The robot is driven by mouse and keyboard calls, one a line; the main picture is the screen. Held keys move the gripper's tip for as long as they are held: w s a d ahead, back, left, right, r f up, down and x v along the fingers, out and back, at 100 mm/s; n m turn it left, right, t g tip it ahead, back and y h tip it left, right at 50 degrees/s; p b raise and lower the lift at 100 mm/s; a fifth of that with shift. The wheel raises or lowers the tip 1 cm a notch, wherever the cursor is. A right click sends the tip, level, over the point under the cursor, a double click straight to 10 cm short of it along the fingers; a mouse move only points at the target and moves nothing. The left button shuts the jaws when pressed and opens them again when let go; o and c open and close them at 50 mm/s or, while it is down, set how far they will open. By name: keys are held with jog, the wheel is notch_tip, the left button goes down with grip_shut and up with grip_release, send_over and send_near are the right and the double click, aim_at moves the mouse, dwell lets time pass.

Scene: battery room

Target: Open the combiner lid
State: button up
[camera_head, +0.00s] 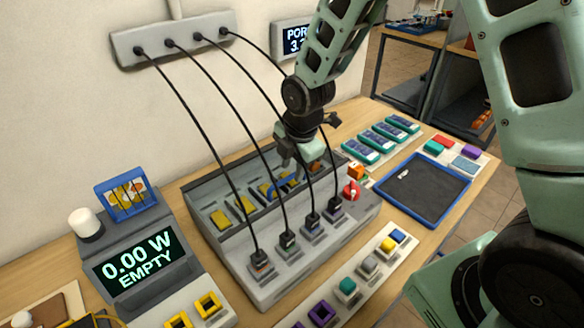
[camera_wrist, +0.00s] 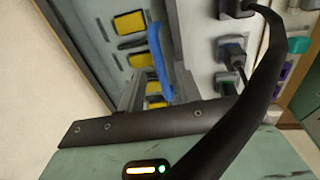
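The combiner (camera_head: 325,245) is a grey box on the wooden bench. Several yellow blocks (camera_head: 222,219) show in its recessed rear part, and black cables plug into its sloped front. A blue handle bar (camera_head: 288,181) lies at the middle of that recessed part; it also shows in the wrist view (camera_wrist: 158,62). I cannot clearly make out the lid panel or its angle. My gripper (camera_head: 302,158) is above the combiner, close to the blue handle and among the cables.
Black cables hang from a wall strip (camera_head: 170,38); one crosses close before my wrist camera (camera_wrist: 262,85). A red knob (camera_head: 351,191) is at the combiner's right end. A blue tray (camera_head: 425,188) and several teal modules (camera_head: 388,137) lie right. A display (camera_head: 140,265) reads 0.00 W EMPTY.

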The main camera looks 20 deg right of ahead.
jog(key=shift+w+f, duration=0.15)
jog(key=shift+f, duration=0.75)
grip_shut()
jog(key=shift+w+a+r, duration=0.1)
